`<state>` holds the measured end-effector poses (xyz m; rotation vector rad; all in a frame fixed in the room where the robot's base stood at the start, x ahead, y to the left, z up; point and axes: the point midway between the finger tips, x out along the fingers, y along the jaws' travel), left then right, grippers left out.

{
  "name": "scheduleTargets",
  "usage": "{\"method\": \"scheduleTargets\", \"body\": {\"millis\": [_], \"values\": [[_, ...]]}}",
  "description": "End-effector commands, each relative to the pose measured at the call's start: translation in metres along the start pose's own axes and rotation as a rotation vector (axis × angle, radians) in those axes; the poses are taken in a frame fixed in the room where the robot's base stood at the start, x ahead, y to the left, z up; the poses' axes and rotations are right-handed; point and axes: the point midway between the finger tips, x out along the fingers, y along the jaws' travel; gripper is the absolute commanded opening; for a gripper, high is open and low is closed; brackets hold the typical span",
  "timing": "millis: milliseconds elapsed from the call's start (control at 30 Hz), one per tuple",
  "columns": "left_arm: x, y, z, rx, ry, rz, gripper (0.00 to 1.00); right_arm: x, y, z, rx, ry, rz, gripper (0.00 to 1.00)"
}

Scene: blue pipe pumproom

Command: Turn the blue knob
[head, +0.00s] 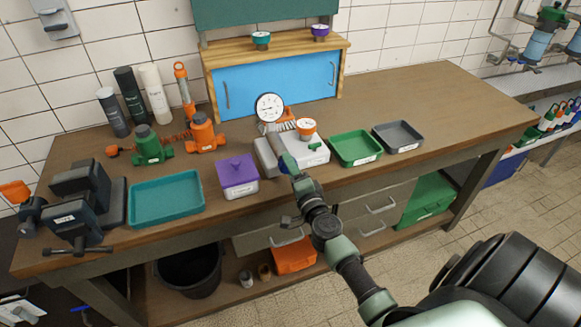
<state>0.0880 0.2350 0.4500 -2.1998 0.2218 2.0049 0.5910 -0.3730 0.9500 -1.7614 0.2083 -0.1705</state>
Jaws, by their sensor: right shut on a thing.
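The blue knob (286,160) shows as a small blue patch at the front left of a grey-white base unit (265,156) on the workbench. The unit carries a round white dial gauge (269,107) and an orange part with a white top (306,127). My right gripper (287,168) reaches in from the lower right and is shut on the blue knob. The gripper and wrist hide much of the knob, so its angle cannot be told. My left gripper is not in view.
A purple lidded box (238,175) stands just left of the unit, and a green tray (355,148) and grey tray (398,136) to its right. A teal tray (166,199) and a dark vise (84,205) are further left. The bench's right end is clear.

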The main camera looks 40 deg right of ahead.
Motion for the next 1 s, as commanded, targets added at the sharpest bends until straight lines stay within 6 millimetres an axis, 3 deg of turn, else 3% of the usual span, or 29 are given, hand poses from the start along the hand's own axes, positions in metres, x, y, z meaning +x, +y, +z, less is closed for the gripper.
{"method": "scheduleTargets", "body": {"millis": [1000], "values": [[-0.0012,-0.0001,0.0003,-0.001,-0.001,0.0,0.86,-0.0004,0.0034,0.001,0.968,0.003,0.002,0.07]]}}
